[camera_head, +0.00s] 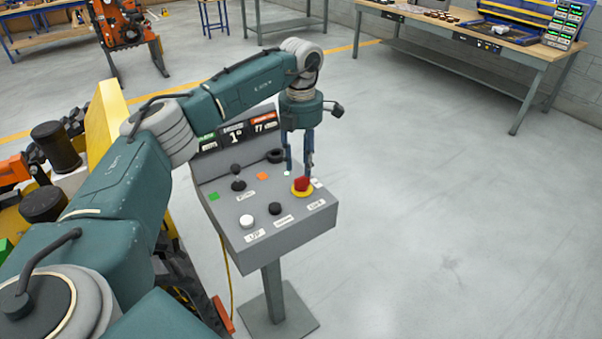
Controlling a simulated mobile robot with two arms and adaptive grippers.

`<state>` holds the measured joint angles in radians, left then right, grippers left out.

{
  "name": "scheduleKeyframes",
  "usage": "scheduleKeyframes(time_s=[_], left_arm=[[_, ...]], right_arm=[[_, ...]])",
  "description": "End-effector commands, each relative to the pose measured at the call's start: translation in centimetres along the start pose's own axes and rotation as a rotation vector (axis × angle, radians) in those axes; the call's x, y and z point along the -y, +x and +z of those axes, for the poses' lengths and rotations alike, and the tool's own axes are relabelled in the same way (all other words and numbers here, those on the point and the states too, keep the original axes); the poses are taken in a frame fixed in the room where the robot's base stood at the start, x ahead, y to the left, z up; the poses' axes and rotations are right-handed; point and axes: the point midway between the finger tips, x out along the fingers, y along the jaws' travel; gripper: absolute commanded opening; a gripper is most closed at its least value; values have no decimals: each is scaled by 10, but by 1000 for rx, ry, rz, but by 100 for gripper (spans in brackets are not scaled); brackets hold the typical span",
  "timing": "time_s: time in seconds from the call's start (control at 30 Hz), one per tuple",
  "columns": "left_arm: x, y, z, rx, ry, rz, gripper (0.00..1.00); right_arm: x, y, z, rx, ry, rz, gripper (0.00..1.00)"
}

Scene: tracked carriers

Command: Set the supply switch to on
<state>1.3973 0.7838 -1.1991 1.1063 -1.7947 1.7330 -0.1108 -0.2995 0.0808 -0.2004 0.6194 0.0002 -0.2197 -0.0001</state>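A grey control box (285,238) stands on a post, with labels too small to read surely, so I cannot tell which control is the supply switch. Its sloping top carries a red button on a yellow ring (302,186), a white button (247,221), a black button (275,208), a black knob or lever (238,184) and a dark round part (275,156) at the back. My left gripper (298,170) points down over the back right of the panel, just behind the red button. Its fingers are apart with nothing seen between them. Contact cannot be told. My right gripper is out of view.
A small display (236,135) rises at the box's back. A yellow machine (105,125) stands to the left, close to my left arm. A workbench (450,32) is at the back right. The floor right of the box is clear.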

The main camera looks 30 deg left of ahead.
Motion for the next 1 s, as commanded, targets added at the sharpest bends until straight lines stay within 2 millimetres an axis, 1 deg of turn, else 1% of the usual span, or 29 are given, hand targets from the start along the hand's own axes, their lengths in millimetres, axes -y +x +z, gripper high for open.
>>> scheduleKeyframes(time_s=[0.03, 0.2, 0.3, 0.4, 0.57, 1.0], left_arm=[[0, -12, 1, 3, 0, 1, 35], [0, -44, 1, 2, 1, 1, 35], [0, -56, 1, 1, 0, 0, 35], [0, -62, 0, 0, 0, 0, 35], [0, -66, 0, 0, 1, 0, 35], [1, -64, 1, 1, 2, -1, 35]], right_arm=[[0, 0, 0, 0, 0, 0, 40], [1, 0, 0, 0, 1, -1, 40], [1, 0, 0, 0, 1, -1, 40], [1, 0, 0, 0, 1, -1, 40], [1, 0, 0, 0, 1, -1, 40], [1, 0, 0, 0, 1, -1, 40]])
